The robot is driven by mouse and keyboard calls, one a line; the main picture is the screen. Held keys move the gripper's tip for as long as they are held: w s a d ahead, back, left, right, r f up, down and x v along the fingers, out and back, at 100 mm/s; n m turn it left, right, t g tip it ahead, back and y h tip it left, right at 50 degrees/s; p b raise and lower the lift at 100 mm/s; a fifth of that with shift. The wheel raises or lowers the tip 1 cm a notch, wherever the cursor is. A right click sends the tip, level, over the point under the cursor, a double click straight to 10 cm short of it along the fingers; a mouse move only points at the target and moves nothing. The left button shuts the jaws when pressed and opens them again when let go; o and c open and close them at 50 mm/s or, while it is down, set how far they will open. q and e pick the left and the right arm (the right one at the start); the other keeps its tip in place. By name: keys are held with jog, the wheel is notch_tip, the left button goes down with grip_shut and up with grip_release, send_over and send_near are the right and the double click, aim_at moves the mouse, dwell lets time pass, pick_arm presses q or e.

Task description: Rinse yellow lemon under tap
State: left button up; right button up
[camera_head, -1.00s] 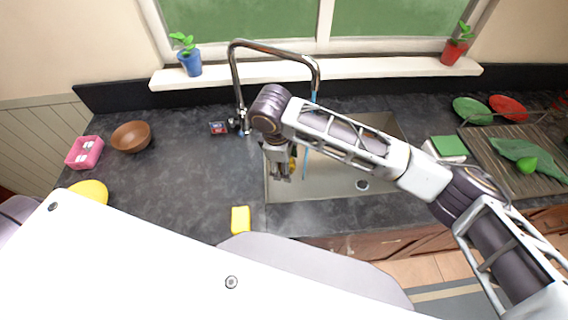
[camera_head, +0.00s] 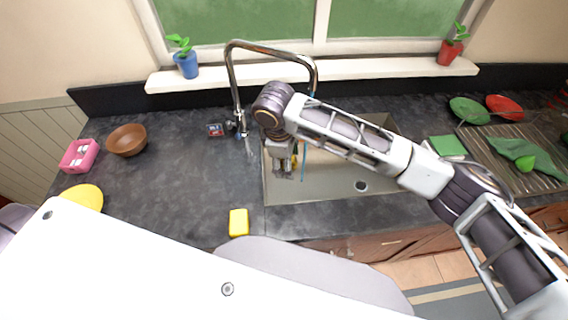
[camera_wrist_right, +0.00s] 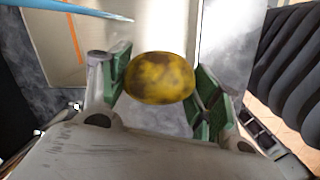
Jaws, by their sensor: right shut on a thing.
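The yellow lemon (camera_wrist_right: 160,78) has dark brown patches and sits between the green finger pads of my right gripper (camera_wrist_right: 164,88) in the right wrist view. The gripper is shut on it. In the head view my right gripper (camera_head: 284,172) points down over the left part of the sink (camera_head: 330,190), and the lemon is mostly hidden behind it. The tap (camera_head: 272,47) arches over the sink, its spout behind my right arm. A thin blue water stream (camera_head: 304,165) falls just right of the gripper; it also shows at the upper left of the right wrist view (camera_wrist_right: 70,8). My left gripper is not in view.
A yellow sponge (camera_head: 239,222) lies on the counter at the sink's front left. A brown bowl (camera_head: 127,140) and pink box (camera_head: 79,156) stand at the left. A drying rack (camera_head: 500,160) with dishes is at the right. The counter left of the sink is mostly clear.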

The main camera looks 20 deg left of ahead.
jog(key=w+d+f+b, duration=0.2)
jog(key=w+d+b, duration=0.2)
jog(key=w, duration=0.7)
jog(key=shift+f, duration=0.2)
dwell(0.9)
jog(key=shift+w, duration=0.1)
jog(key=shift+s+d+p, duration=0.25)
jog(key=shift+d+p, duration=0.35)
jog(key=shift+p, duration=0.15)
dwell(0.5)
jog(key=shift+w+a+p, duration=0.2)
jog(key=shift+a+p, duration=0.25)
jog(key=shift+a, duration=0.15)
dwell(0.6)
jog(key=shift+s, duration=0.1)
dwell(0.4)
